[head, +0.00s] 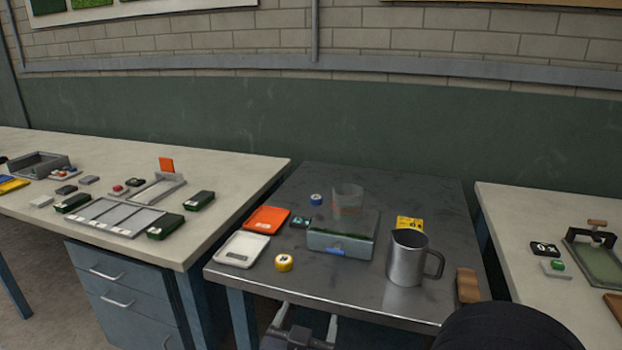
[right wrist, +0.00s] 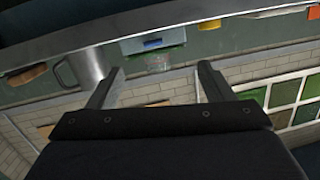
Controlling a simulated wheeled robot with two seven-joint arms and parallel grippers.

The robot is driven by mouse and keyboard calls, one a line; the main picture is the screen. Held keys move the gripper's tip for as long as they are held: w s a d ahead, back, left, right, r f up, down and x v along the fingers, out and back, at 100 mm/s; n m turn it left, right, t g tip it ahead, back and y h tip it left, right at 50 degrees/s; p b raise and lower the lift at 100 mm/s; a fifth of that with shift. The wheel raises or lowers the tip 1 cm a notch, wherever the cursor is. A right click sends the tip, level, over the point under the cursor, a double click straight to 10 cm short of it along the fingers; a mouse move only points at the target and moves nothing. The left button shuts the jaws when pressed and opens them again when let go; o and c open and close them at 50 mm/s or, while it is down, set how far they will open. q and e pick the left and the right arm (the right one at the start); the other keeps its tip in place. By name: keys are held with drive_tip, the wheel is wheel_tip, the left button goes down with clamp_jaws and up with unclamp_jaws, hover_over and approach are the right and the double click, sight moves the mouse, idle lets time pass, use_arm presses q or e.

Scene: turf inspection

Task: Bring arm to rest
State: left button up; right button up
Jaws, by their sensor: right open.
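My right gripper (head: 307,322) shows at the bottom of the head view, low in front of the grey metal table (head: 375,302). In the right wrist view its two fingers (right wrist: 161,70) stand wide apart with nothing between them. The table's edge runs across the upper part of that view, with the steel mug (right wrist: 85,66) beyond one finger. A dark rounded part of my own body fills the lower right of the head view. My left gripper is in neither view.
Pale benches stand left (head: 235,175) and right (head: 500,205), with gaps between.

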drive_tip(key=s+d+r+n+g+y, duration=0.15)
drive_tip(key=d+r+g+y, duration=0.35)
drive_tip(key=d+y, duration=0.5)
drive_tip(key=s+d+f+g+h, duration=0.1)
drive_tip(key=s+d+f+g, duration=0.2)
drive_tip(key=s, duration=0.4)
drive_tip(key=s+d+f+g+h, duration=0.1)
drive_tip(key=s+d+f, duration=0.1)
drive_tip(key=s+d, duration=0.35)
drive_tip(key=s+d+f+g+h, duration=0.1)
drive_tip(key=s+d+f, duration=0.2)
drive_tip(key=s, duration=0.5)
wheel_tip(320, 180, up, 13)
drive_tip(key=p, duration=1.3)
drive_tip(key=shift+w+r+n+g, duration=0.2)
drive_tip(key=shift+n+g, duration=0.1)
drive_tip(key=shift+n, duration=0.05)
